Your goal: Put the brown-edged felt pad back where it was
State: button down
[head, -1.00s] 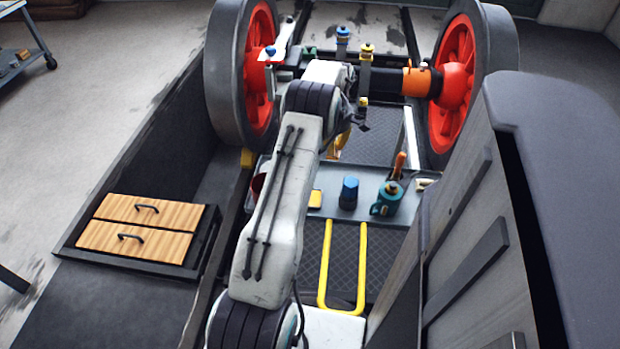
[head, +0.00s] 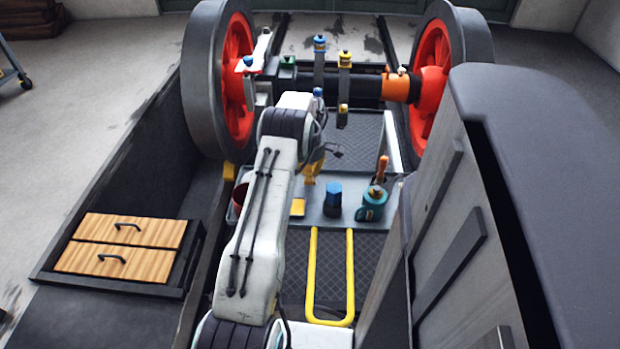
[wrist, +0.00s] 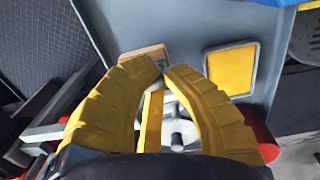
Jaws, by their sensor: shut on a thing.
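My gripper (wrist: 161,68) has yellow ribbed fingers that converge on the brown-edged felt pad (wrist: 143,56), shut on it at their tips. In the wrist view only a tan-brown edge and a small pale patch of the pad show; the rest is hidden by the fingers. The grey-blue tray (wrist: 195,25) lies behind the pad; I cannot tell whether they touch. In the head view my gripper (head: 314,168) is over the tray's far left part, mostly hidden by my arm. A yellow square pad with a pale rim (wrist: 232,70) lies on the tray, right of my gripper.
The tray also holds a blue-topped dark container (head: 332,200) and a teal oil can (head: 371,205). A red cup (head: 240,196) is at its left. A yellow rail (head: 312,275) stands in front. A tall grey cabinet (head: 440,220) blocks the right side.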

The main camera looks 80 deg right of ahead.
jog(key=shift+f, duration=1)
jog(key=shift+f, duration=0.2)
jog(key=c, duration=1.4)
grip_release()
notch_tip(320, 180, up, 12)
jog(key=shift+a+r+p, duration=0.1)
jog(key=shift+a+p, duration=0.05)
jog(key=shift+p, duration=1.1)
jog(key=shift+r, duration=0.1)
